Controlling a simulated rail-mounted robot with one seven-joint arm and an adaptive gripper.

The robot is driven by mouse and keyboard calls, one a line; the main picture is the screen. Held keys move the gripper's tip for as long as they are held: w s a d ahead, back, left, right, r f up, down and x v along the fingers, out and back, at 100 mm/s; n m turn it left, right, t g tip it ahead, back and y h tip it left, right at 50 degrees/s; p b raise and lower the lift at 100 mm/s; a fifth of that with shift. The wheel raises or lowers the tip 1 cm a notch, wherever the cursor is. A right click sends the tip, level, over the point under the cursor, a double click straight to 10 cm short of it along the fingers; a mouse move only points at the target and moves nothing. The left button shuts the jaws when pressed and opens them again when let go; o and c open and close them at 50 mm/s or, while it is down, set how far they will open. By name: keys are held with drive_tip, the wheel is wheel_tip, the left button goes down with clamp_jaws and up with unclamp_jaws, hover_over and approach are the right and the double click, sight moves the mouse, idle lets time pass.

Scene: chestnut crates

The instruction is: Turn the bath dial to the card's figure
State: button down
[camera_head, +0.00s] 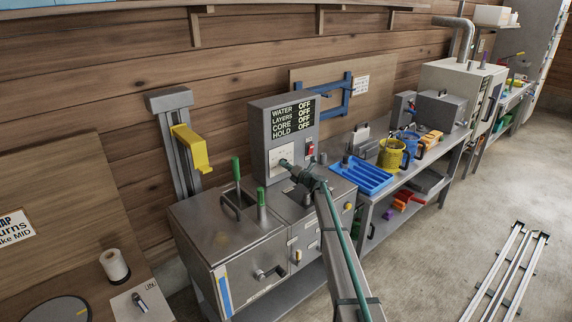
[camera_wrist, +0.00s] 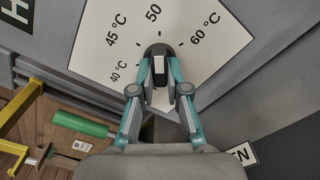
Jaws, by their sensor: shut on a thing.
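The bath dial is a dark round knob (camera_wrist: 159,50) on a white scale plate (camera_wrist: 108,45) marked 40, 45, 50 and 60 °C, seen close in the wrist view. My gripper (camera_wrist: 160,76) is shut on the knob, one teal finger on each side. I cannot tell which figure the knob points to. In the head view my gripper (camera_head: 289,168) reaches the plate (camera_head: 280,155) on the grey control box (camera_head: 258,140). A white card (camera_head: 361,85) hangs on the back board, its print too small to read. A sign (camera_head: 13,228) at left is partly cut off.
A steel bath with green handles (camera_head: 237,170) stands left of my arm. A blue tray (camera_head: 358,176) and yellow mug (camera_head: 392,154) stand to the right. Rails (camera_head: 508,270) lie on the floor.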

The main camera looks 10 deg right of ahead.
drive_tip(key=shift+w+r, duration=0.35)
drive_tip(key=shift+r, duration=0.1)
drive_tip(key=c, duration=1.2)
unclamp_jaws()
drive_tip(key=shift+o, duration=0.2)
drive_tip(key=shift+f, duration=0.2)
drive_tip(key=shift+s, duration=0.15)
drive_tip(key=shift+s+f, duration=0.1)
drive_tip(key=shift+f, duration=0.05)
drive_tip(key=v, duration=1.2)
drive_tip(key=shift+a, duration=0.1)
